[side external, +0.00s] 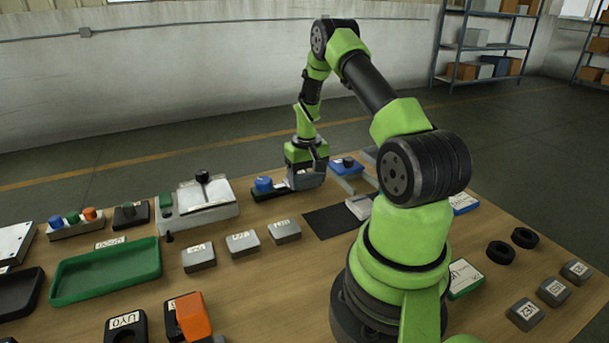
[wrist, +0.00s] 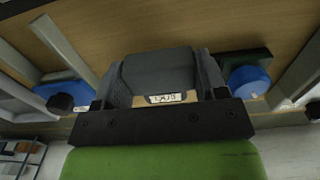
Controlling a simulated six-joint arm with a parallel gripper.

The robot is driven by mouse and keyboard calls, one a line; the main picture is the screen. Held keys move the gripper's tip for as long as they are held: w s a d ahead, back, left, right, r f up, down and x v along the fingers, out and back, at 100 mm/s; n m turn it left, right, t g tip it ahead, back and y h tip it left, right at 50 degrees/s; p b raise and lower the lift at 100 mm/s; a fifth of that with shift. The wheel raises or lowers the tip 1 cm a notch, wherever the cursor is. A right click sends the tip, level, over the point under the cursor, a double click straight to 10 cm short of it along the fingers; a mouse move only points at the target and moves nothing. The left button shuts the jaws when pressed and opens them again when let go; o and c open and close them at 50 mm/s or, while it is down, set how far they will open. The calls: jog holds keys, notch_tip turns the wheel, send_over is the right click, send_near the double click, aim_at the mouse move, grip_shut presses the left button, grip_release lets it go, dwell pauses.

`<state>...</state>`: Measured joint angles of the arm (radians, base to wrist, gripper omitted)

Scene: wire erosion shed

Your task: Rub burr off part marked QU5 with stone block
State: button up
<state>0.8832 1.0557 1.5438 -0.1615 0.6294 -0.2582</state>
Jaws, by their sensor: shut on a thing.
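My gripper (side external: 306,172) is low over the far side of the bench, beside a blue-knobbed fixture. In the wrist view my gripper (wrist: 160,80) is shut on a grey block, the part (wrist: 160,72), with a finger on each side. Its small white label (wrist: 164,98) is blurred but seems to read QU5. I cannot tell whether the part touches the fixture, and no burr can be made out. A pale block (side external: 358,206) lies on a black mat (side external: 328,222) to the right of my gripper; I cannot tell whether it is the stone.
Several labelled grey blocks (side external: 242,242) sit nearer the camera. A green tray (side external: 107,270) is at left. Black rings (side external: 501,253) and more grey blocks (side external: 553,291) are at right.

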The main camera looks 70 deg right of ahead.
jog(key=shift+w+d, duration=1.15)
jog(key=shift+w+d+r, duration=0.1)
jog(key=shift+w+d, duration=0.05)
notch_tip(320, 180, up, 8)
jog(key=a+r+n, duration=0.2)
jog(key=a+n, duration=0.1)
jog(key=a, duration=0.7)
jog(key=w+a+r+n, duration=0.1)
jog(key=a+r+n, duration=0.1)
jog(key=a, duration=0.8)
jog(key=a+r+n, duration=0.3)
jog(key=a+n, duration=0.1)
jog(key=a, duration=0.6)
jog(key=shift+w+a, duration=0.25)
jog(key=shift+w, duration=0.15)
